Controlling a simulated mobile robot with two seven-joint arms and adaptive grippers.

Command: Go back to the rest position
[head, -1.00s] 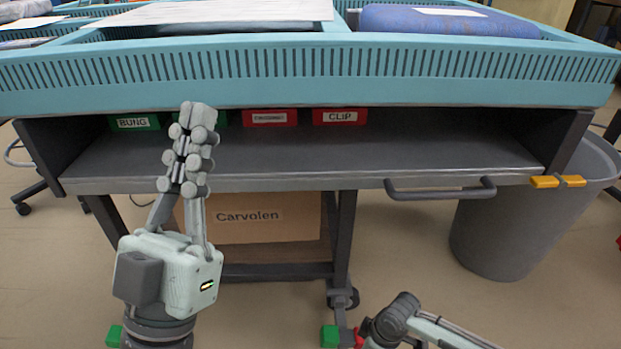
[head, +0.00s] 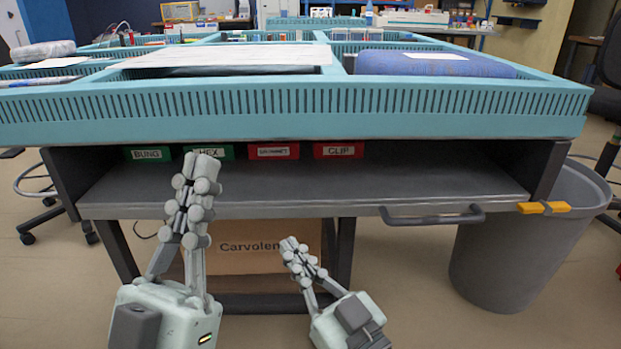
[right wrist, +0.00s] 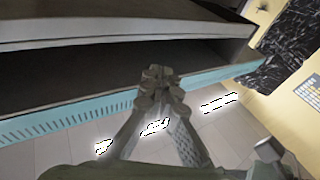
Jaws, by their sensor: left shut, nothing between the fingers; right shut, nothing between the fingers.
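My left gripper (head: 195,190) is shut and empty, pointing up in front of the bench's open shelf in the head view. My right gripper (head: 293,246) is shut and empty, lower and to the right, in front of the cardboard box below the shelf. In the right wrist view the right gripper (right wrist: 160,76) has its fingers together with nothing between them. Small bins stand at the back of the shelf: a green BUNG bin (head: 147,154), a green HEX bin (head: 212,152), a red bin (head: 273,151) and a red CLIP bin (head: 338,150).
The bench's teal slotted tray (head: 300,120) lies above the grey shelf (head: 320,185). A handle (head: 432,216) sticks out at the shelf's front right. A Carvolen cardboard box (head: 240,262) is beneath, and a grey waste bin (head: 515,245) stands at the right.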

